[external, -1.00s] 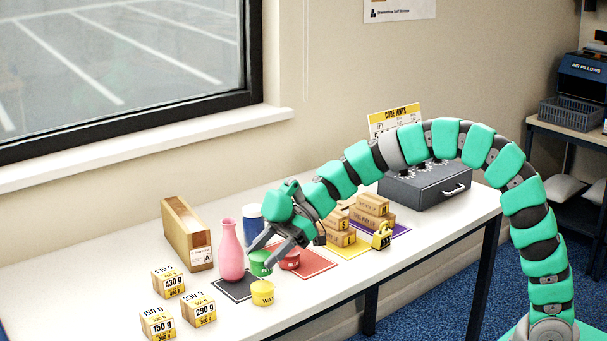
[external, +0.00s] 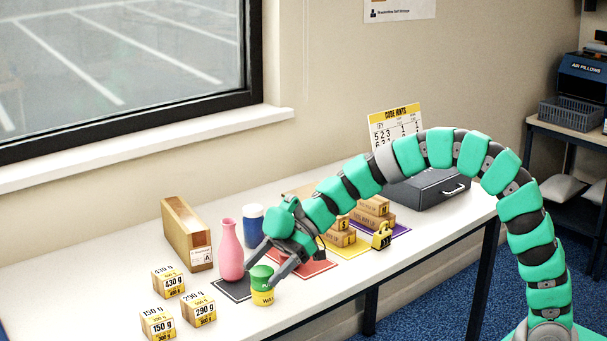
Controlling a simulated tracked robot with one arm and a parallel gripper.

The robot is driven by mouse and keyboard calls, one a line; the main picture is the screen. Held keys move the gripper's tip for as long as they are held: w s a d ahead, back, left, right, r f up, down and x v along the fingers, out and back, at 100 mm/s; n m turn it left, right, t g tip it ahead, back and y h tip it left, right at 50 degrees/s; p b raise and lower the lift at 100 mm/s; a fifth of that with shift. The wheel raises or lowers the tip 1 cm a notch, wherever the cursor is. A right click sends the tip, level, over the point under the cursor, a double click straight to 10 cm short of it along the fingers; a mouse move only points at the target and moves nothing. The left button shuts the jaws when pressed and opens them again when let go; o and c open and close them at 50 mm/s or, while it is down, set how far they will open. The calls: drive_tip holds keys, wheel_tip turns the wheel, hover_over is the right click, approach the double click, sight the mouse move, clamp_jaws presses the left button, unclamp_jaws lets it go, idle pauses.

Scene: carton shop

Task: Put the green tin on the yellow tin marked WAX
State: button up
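The green tin (external: 261,277) is directly above the yellow tin (external: 263,298) near the table's front edge and appears to rest on its top. The yellow tin's lettering is small, but it seems to read WAX. My gripper (external: 262,274) reaches down from the upper right, with one finger on each side of the green tin. It looks shut on that tin, though the finger contact is small in the view. The yellow tin's lid is hidden under the green tin.
Weight-marked boxes (external: 199,309) sit front left.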

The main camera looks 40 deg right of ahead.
drive_tip(key=shift+r+p, duration=0.2)
drive_tip(key=shift+p, duration=0.1)
drive_tip(key=p+v, duration=0.1)
drive_tip(key=v, duration=1.1)
drive_tip(key=shift+d, duration=0.1)
drive_tip(key=d+r+m+t+h, duration=0.9)
drive_tip(key=d+r+m+t, duration=0.35)
drive_tip(key=d+r, duration=1.35)
drive_tip(key=s+d+r+m+t+h, duration=0.1)
drive_tip(key=s+d+r+m, duration=0.1)
drive_tip(key=r, duration=0.3)
drive_tip(key=s+d+r+m+t+h, duration=0.2)
drive_tip(key=s+d+r+m, duration=0.1)
drive_tip(key=d+r+m, duration=0.1)
wheel_tip(320, 180, up, 2)
drive_tip(key=shift+d+r, duration=0.2)
drive_tip(key=shift+d, duration=0.35)
drive_tip(key=shift+r, duration=0.1)
